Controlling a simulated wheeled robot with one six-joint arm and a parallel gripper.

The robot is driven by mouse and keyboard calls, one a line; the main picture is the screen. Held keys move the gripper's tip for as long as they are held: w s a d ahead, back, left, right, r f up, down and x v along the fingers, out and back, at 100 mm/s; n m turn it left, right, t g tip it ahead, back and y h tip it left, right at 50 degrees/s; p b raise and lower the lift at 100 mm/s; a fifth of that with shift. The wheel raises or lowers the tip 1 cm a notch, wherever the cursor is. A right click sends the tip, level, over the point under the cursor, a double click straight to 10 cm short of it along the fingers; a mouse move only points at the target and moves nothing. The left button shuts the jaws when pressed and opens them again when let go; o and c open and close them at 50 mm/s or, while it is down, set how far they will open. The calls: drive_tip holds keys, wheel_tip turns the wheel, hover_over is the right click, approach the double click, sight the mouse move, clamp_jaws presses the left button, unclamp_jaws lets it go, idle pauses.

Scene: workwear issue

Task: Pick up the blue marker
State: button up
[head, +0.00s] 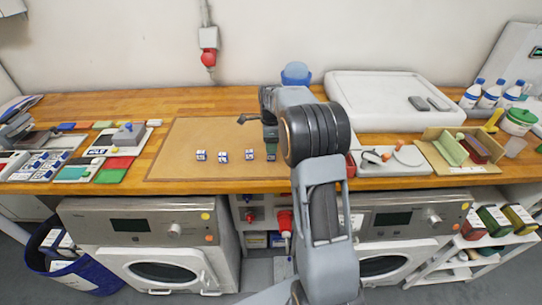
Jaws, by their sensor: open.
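My gripper (256,130) hangs over the right part of a tan mat (180,172) on the wooden worktop. Its jaws are open, and part of it is hidden behind my own arm. Several small white-and-blue items stand in a row on the mat: one at the left (200,155), one beside it (223,156), one nearer my gripper (249,155) and one below my gripper, partly covered. They are too small for me to tell whether one is the blue marker. I see no gap closed on any item.
A white tray-like block (375,90) with dark small items stands behind my arm at right. An open cardboard box (440,165), bottles (470,95) and a green-lidded pot (518,122) stand further right. Coloured pads (115,162) lie at left. The mat's left part is clear.

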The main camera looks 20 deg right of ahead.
drive_tip(key=shift+f+p, duration=0.4)
drive_tip(key=shift+f, duration=2.25)
drive_tip(key=c, duration=1)
drive_tip(key=shift+r, duration=0.1)
drive_tip(key=shift+w+r, duration=0.1)
drive_tip(key=shift+r, duration=0.5)
drive_tip(key=s+r+b, duration=0.1)
drive_tip(key=s+r, duration=0.3)
drive_tip(key=s+d+r+b, duration=0.1)
drive_tip(key=s+r, duration=0.2)
drive_tip(key=s, duration=0.2)
drive_tip(key=s+d+r+b, duration=0.1)
drive_tip(key=s+r, duration=0.3)
drive_tip(key=s, duration=0.1)
drive_tip(key=shift+r, duration=0.35)
